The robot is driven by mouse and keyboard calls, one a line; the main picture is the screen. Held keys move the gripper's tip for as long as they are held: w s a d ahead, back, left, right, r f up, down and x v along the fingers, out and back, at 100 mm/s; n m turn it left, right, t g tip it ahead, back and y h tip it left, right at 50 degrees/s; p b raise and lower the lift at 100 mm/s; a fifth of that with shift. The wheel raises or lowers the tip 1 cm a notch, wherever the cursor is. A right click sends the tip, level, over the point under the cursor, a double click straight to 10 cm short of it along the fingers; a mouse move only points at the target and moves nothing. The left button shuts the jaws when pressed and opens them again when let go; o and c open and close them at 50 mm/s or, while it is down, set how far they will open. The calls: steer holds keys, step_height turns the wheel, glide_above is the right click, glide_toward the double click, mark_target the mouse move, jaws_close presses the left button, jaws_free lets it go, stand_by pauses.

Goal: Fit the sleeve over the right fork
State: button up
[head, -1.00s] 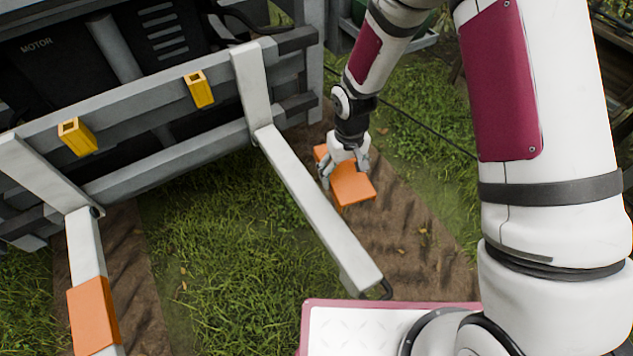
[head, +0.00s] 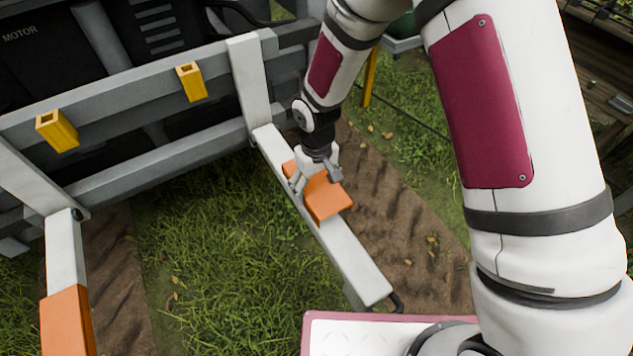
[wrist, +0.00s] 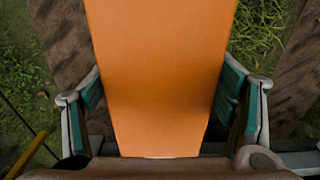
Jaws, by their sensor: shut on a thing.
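The orange sleeve (head: 328,200) is held in my gripper (head: 316,182), and it fills the middle of the wrist view (wrist: 158,75) between two teal-padded fingers. My gripper is shut on the sleeve's sides. In the head view the sleeve overlaps the middle of the right fork (head: 352,258), a long pale bar, and lies roughly along it. The fork's free end shows past the sleeve. I cannot tell whether the sleeve is around the fork or only above it. The left fork (head: 65,250) has another orange sleeve (head: 67,322) on it.
The grey carriage frame (head: 160,85) with two yellow brackets (head: 57,130) (head: 191,82) stands behind the forks. Grass (head: 210,240) lies between the forks, and bare soil (head: 400,220) lies right of the right fork. A dark cable crosses the grass at the right.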

steer(key=shift+f+b, duration=2.85)
steer(key=shift+f, duration=1.4)
steer(key=o, duration=1.4)
steer(key=shift+c, duration=0.2)
steer(key=shift+r, duration=0.1)
steer(key=shift+r+p, duration=2.35)
steer(key=shift+r, duration=1.05)
